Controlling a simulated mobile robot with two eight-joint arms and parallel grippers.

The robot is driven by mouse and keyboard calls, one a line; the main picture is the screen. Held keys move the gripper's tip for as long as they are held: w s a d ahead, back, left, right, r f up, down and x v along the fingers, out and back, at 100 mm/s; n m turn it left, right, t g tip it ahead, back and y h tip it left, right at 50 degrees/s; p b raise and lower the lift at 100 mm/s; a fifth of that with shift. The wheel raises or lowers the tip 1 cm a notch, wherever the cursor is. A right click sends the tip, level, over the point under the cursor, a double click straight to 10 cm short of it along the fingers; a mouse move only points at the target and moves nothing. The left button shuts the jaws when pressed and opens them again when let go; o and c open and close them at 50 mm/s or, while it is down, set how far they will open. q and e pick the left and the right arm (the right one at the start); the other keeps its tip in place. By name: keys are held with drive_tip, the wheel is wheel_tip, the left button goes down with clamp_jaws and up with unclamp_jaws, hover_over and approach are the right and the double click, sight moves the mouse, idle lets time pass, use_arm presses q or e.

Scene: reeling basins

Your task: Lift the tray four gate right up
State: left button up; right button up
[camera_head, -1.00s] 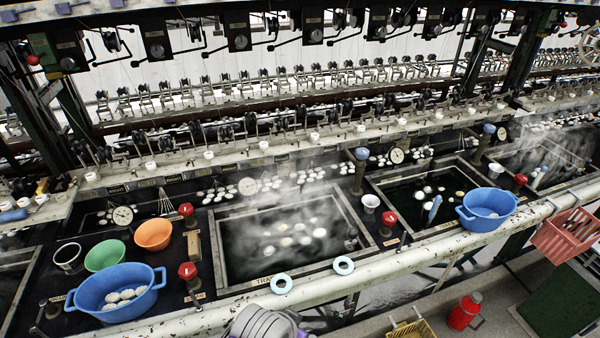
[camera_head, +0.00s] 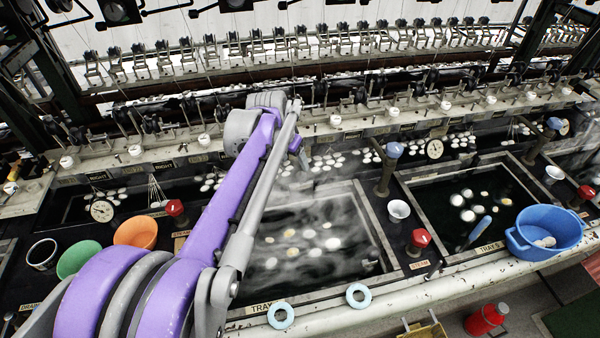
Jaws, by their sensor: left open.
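The middle basin (camera_head: 388,262), its front label reading "TRAY" with the number hard to read, holds dark steaming water and pale cocoons. A grey post with a blue knob (camera_head: 394,151) stands upright at its back right corner; I cannot tell for sure that this is the gate's handle. My left arm reaches across the basin's left side. My left gripper (camera_head: 301,157) is open, small and partly hidden, over the basin's back edge, left of the post and apart from it. My right gripper is out of view.
Another basin (camera_head: 466,250) and a blue tub (camera_head: 546,232) lie farther right. Green (camera_head: 78,258) and orange (camera_head: 135,232) bowls sit left. Two pale blue rings (camera_head: 281,315) lie on the front ledge.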

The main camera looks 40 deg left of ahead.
sight(301, 174)
use_arm(q)
drive_tip(key=x, duration=0.8)
drive_tip(key=shift+f, duration=0.15)
clamp_jaws()
idle(1.1)
